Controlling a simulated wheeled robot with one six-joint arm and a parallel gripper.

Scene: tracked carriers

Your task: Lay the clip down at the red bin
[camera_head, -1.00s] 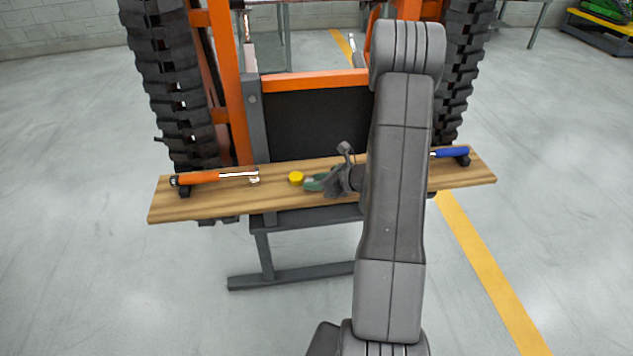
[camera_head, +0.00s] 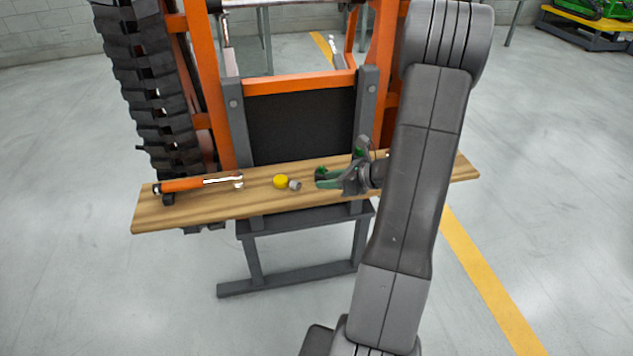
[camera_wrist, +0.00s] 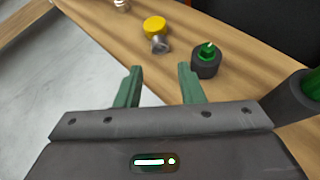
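My gripper (camera_head: 330,183) is over the wooden shelf, to the right of the yellow round piece. In the wrist view its two green fingers (camera_wrist: 160,68) stand apart with nothing between them. I see no clip that I can name for certain, and no red bin. A yellow round piece (camera_head: 281,181) with a small grey cylinder (camera_head: 295,185) beside it lies on the shelf; both show ahead of the fingers in the wrist view (camera_wrist: 155,27). A black cup-like piece with a green top (camera_wrist: 206,63) stands just beyond the right finger.
The wooden shelf (camera_head: 215,212) is fixed to an orange frame with black tracks (camera_head: 150,100). An orange-handled tool (camera_head: 185,185) lies at its left end. A second dark piece with green (camera_wrist: 290,98) stands at the right in the wrist view. My arm hides the shelf's right part.

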